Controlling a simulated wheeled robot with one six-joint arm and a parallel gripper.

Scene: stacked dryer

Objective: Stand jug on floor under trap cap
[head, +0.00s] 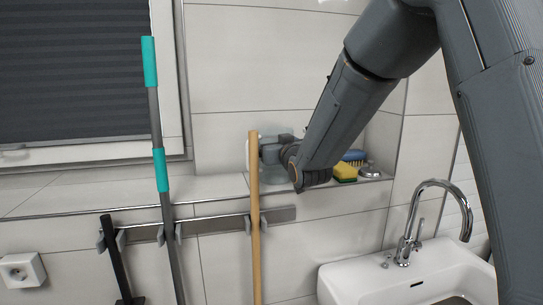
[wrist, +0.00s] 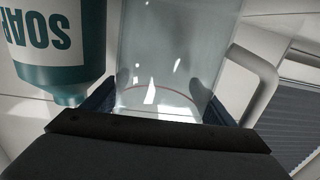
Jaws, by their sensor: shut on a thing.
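My gripper (wrist: 158,106) is shut on the jug's body, one finger on each side. In the head view my gripper (head: 276,150) is at the wall niche, behind the wooden pole. A translucent part of the jug (head: 286,180) shows just below it at the ledge; the rest is hidden. I cannot tell whether the jug touches the ledge. The trap cap and the floor are not in view.
A soap bottle (wrist: 58,40) stands close left of the jug in the wrist view. A yellow sponge (head: 345,172) and blue brush (head: 353,156) lie right of my gripper. The wooden pole (head: 254,225) and teal-gripped pole (head: 166,210) hang on a rail. A sink (head: 400,280) is lower right.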

